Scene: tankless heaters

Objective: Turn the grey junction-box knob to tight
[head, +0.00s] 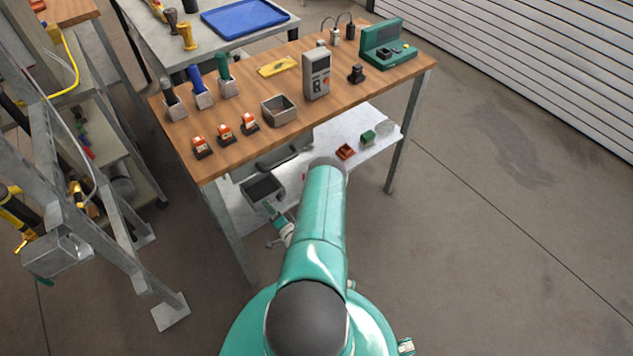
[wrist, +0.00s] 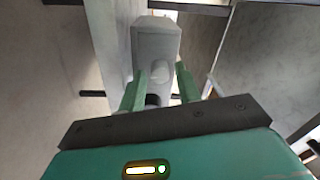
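In the wrist view a grey box (wrist: 156,40) lies straight ahead of my gripper (wrist: 162,72). A pale rounded part (wrist: 160,74), possibly the knob, shows between the two green fingers. The fingers stand apart, one on each side of it. I see no clear contact, and the knob's turn position and any tight mark cannot be read. In the head view my own arm covers the middle, and my fingers cannot be made out. A grey box (head: 57,254) hangs on the steel frame at the left; I cannot tell if it is the same box.
A wooden-topped bench (head: 230,150) stands ahead with tools, a grey meter (head: 316,75) and a green case (head: 387,45). A steel frame (head: 95,215) stands at the left. The floor at right is clear.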

